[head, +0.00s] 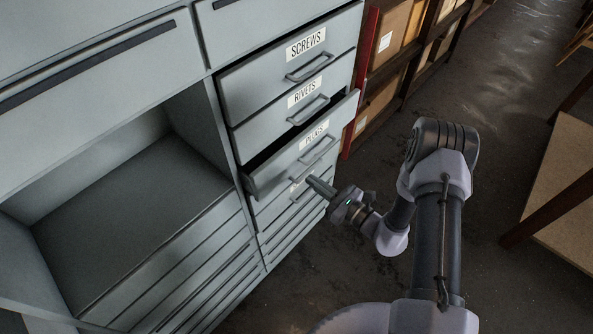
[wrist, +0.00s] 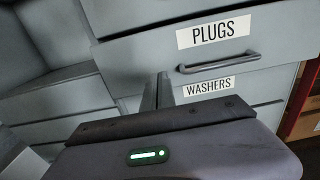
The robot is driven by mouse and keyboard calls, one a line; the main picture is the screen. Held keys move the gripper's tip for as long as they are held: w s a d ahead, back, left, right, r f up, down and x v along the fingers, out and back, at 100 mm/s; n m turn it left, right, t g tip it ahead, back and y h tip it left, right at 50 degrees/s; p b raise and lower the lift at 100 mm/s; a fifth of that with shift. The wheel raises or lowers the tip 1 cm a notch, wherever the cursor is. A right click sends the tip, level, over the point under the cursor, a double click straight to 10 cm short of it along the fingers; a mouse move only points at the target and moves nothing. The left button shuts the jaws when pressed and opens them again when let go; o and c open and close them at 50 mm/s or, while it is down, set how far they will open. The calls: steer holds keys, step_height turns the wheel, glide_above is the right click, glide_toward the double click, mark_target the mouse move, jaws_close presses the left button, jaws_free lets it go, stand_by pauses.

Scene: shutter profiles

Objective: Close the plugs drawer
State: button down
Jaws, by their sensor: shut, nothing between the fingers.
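The plugs drawer (head: 290,160) is a grey drawer in the right column of the cabinet, under the rivets drawer (head: 285,112). It stands partly pulled out, with a dark gap along its top. Its label and bar handle (wrist: 220,63) show clearly in the wrist view. My gripper (head: 311,182) is shut and empty, in front of the cabinet near the lower part of the plugs drawer front. In the wrist view its fingers (wrist: 157,88) point toward the drawer front, left of the handle. I cannot tell whether they touch it.
The screws drawer (head: 270,75) is above and the washers drawer (wrist: 215,90) below. An open empty compartment (head: 130,215) lies left. Shelves with boxes (head: 393,35) stand beyond the cabinet. A wooden table (head: 565,185) is at the right, with free floor before it.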

mark_target(290, 163)
steer(key=x, duration=0.6)
steer(key=shift+w+a+b, duration=0.2)
steer(key=shift+a+b, duration=0.15)
steer(key=shift+b, duration=0.05)
steer(key=b+x, duration=0.1)
steer(key=x, duration=0.3)
steer(key=shift+w+a, duration=0.2)
steer(key=shift+w+r, duration=0.1)
steer(key=shift+r, duration=0.1)
